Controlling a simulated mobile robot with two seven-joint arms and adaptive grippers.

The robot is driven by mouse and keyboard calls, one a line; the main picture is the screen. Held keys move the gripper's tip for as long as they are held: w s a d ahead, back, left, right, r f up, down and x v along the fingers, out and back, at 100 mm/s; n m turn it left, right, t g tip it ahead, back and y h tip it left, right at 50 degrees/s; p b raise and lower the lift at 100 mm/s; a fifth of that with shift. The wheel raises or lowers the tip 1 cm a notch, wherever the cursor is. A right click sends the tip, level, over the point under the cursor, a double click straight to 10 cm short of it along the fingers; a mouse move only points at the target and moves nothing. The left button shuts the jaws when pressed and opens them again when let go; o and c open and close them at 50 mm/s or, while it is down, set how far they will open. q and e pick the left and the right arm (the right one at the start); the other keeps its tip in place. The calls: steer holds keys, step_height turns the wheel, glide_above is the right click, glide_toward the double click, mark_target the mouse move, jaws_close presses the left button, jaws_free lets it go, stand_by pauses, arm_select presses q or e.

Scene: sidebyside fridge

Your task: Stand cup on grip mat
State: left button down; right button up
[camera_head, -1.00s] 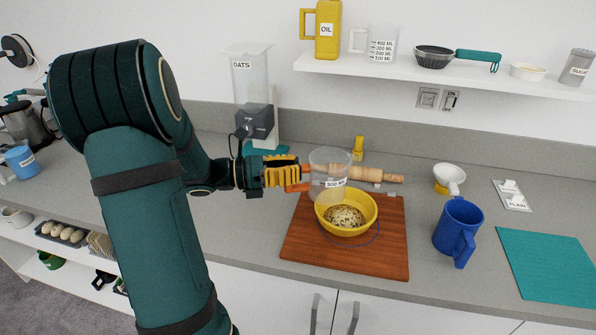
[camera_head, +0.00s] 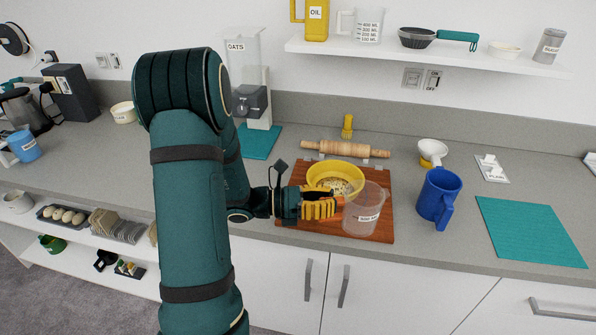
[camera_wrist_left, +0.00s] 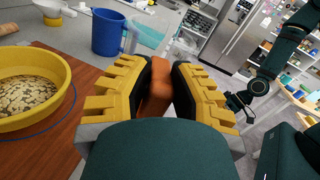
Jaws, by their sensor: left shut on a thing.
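A clear cup with a "300 ML" label (camera_head: 364,212) appears over the front right part of the wooden board, close to upright and seemingly empty. My left gripper (camera_head: 335,205) is shut on its orange handle. The left wrist view shows this orange handle (camera_wrist_left: 157,90) between the yellow finger pads, with the clear cup (camera_wrist_left: 146,36) beyond. I cannot tell whether the cup touches the board. A flat teal mat (camera_head: 530,232), likely the grip mat, lies bare on the counter at the right. Another teal mat (camera_head: 258,142) lies by the oats dispenser.
A yellow bowl of oats (camera_head: 335,172) stands on the wooden board (camera_head: 300,232), behind the cup. A blue jug (camera_head: 438,197) stands between the board and the right mat. A white funnel-like cup (camera_head: 432,150) and rolling pin (camera_head: 345,149) are behind. A shelf (camera_head: 430,52) hangs above.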

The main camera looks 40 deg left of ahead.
arm_select(q)
steer(key=w+d+f+m+g+h, duration=0.1)
steer(key=w+d+f, duration=0.1)
steer(key=d+f, duration=0.4)
steer(key=w+d+f+m+g+h, duration=0.1)
steer(key=w+d+f, duration=0.2)
steer(key=d+f, duration=0.3)
steer(key=shift+d+f+g, duration=0.25)
steer(key=shift+d+g, duration=0.05)
steer(key=shift+d, duration=0.7)
